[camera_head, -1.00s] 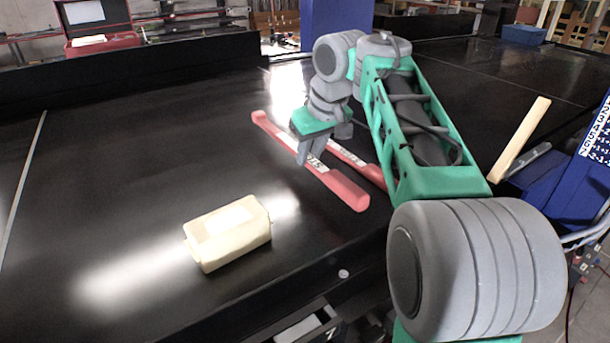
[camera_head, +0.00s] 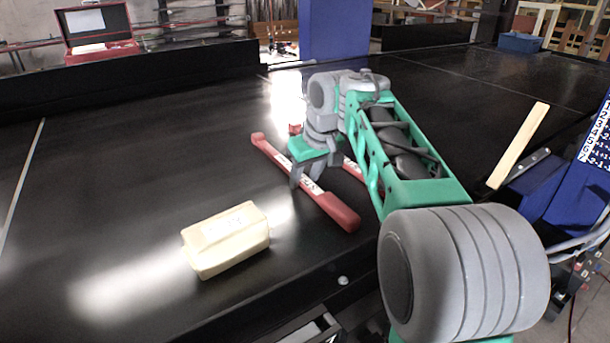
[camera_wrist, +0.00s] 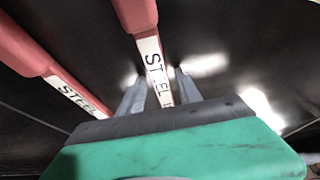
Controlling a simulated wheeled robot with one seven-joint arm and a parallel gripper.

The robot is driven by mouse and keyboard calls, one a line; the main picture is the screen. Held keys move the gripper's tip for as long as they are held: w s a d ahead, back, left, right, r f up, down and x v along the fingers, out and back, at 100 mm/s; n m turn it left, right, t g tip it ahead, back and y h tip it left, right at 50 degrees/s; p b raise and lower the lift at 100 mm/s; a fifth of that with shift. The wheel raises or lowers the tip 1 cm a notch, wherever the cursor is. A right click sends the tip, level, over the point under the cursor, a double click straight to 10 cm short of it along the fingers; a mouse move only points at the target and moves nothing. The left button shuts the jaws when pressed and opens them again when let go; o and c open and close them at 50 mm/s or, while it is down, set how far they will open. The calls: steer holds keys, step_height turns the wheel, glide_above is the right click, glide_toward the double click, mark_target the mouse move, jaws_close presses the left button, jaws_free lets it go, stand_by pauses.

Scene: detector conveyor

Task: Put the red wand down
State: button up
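A red wand (camera_head: 337,209) with a white lettered label lies along the black belt, slanting from the back left to the front right. It seems to rest on the belt. My gripper (camera_head: 306,182) is low over its middle, pointing down. In the wrist view the wand (camera_wrist: 141,14) runs between the two fingers of my gripper (camera_wrist: 158,80). Dark gaps show between fingers and wand, so the gripper looks open around it. A second red wand (camera_wrist: 22,50) with a similar label lies to the left there. In the head view my arm partly hides this second wand (camera_head: 352,171).
A cream block (camera_head: 228,240) sits on the belt (camera_head: 130,200) at the front left. A pale wooden bar (camera_head: 518,146) and blue equipment stand at the right. A red case (camera_head: 98,32) is behind the belt's back wall. The left belt is clear.

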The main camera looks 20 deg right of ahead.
steer(key=shift+o, duration=0.2)
steer(key=shift+r, duration=0.35)
steer(key=p+v, duration=0.4)
steer(key=v, duration=0.7)
steer(key=shift+s+r, duration=0.25)
steer(key=shift+r, duration=0.05)
steer(key=shift+a, duration=0.1)
